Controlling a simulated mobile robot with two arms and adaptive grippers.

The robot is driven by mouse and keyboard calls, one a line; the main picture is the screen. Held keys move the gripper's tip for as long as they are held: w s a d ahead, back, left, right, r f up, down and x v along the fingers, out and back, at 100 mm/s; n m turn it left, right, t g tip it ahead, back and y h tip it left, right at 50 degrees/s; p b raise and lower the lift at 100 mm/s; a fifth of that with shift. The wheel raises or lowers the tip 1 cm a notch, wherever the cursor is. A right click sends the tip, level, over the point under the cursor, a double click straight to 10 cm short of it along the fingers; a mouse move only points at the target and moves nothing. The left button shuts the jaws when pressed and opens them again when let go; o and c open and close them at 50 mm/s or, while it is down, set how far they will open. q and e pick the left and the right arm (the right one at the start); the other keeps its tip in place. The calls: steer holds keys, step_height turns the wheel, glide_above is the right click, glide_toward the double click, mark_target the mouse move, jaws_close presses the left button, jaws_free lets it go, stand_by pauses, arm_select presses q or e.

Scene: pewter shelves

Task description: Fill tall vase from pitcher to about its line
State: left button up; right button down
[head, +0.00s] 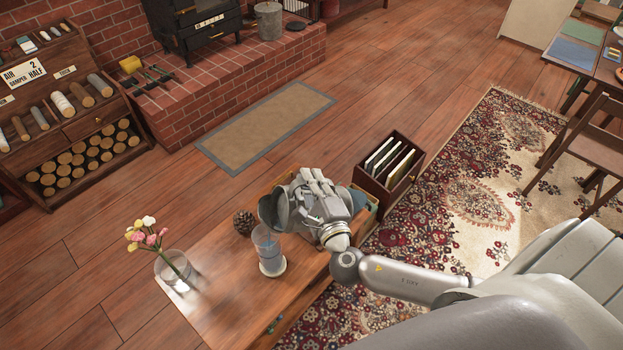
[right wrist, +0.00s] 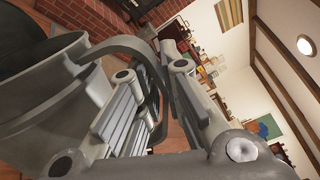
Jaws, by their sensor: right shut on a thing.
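The pitcher (head: 271,211) is grey metal and hangs tilted, its mouth toward the left, over the table's far side. My right gripper (head: 318,200) is shut on its handle. In the right wrist view the grey pitcher (right wrist: 50,100) fills the left side, and its curved handle (right wrist: 120,46) runs between the fingers. A tall clear glass vase (head: 267,246) stands upright on a white coaster (head: 272,268), just below and in front of the pitcher's mouth. The vase looks bluish inside; I cannot make out a level or a line. Any stream is not visible. My left gripper is out of view.
A glass vase with flowers (head: 173,266) stands at the left of the wooden table (head: 225,300). A pine cone (head: 243,222) lies behind the tall vase. A dark box with upright files (head: 390,165) stands beyond my gripper. The table's front middle is clear.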

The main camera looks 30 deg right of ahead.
steer(key=shift+w+a+r+n+p, duration=0.1)
steer(key=shift+a+r+n+p, duration=0.3)
steer(key=shift+p, duration=0.35)
stand_by(1.3)
